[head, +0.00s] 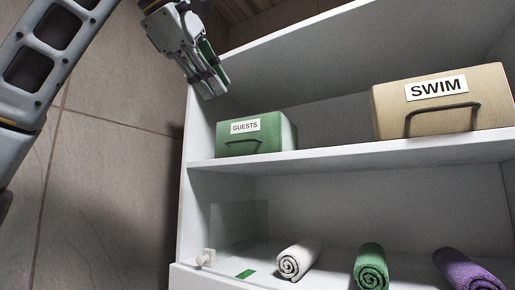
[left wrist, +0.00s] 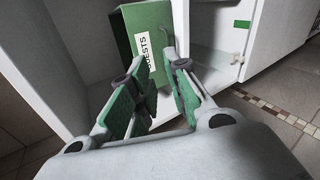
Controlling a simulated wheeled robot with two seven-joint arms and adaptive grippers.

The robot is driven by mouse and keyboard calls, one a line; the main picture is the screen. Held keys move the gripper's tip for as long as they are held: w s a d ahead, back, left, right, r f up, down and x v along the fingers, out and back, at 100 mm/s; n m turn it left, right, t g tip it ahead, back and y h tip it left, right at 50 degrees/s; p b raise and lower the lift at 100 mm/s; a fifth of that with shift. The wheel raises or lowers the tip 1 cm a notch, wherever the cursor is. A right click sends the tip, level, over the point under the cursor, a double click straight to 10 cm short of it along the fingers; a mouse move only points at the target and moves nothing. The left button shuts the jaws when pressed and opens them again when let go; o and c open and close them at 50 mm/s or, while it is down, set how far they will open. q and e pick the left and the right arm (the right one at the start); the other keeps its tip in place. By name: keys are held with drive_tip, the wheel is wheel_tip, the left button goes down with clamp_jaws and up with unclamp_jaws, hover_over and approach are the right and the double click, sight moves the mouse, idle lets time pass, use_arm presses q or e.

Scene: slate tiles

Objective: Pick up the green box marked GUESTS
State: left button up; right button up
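The green box marked GUESTS (head: 268,136) sits on the upper shelf at its left end, with a white label and a dark handle on its front. In the left wrist view the green box (left wrist: 152,22) lies just beyond the fingertips, with its label partly hidden by a finger. My left gripper (head: 213,84) is in front of the shelf's left side panel, up and left of the box. In the left wrist view my left gripper (left wrist: 152,68) has its green-padded fingers apart with nothing between them. My right gripper is not in view.
A tan box marked SWIM (head: 445,98) stands on the same upper shelf (head: 340,152) to the right. Rolled white (head: 298,259), green (head: 371,268) and purple (head: 468,270) towels lie on the lower shelf. A clear panel with a knob (head: 206,258) stands at lower left.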

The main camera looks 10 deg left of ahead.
use_arm(q)
drive_tip(key=shift+a+f+m+g+y, duration=0.3)
drive_tip(key=shift+a+f+m+y, duration=0.15)
drive_tip(key=shift+f+m, duration=0.25)
drive_tip(key=shift+s+r, duration=0.1)
drive_tip(key=shift+s, duration=0.05)
approach(256, 142)
drive_tip(key=shift+w+a+f, duration=0.25)
drive_tip(key=shift+a+f, duration=0.35)
drive_tip(key=shift+a, duration=0.1)
drive_tip(key=shift+w+a+f, duration=0.25)
drive_tip(key=shift+a+f, duration=0.3)
drive_tip(key=shift+a, duration=0.2)
drive_tip(key=p+x, duration=0.1)
drive_tip(key=x, duration=0.4)
drive_tip(key=shift+w+d+r+p, duration=0.1)
drive_tip(key=shift+w+p, duration=0.05)
drive_tip(key=shift+p, duration=0.15)
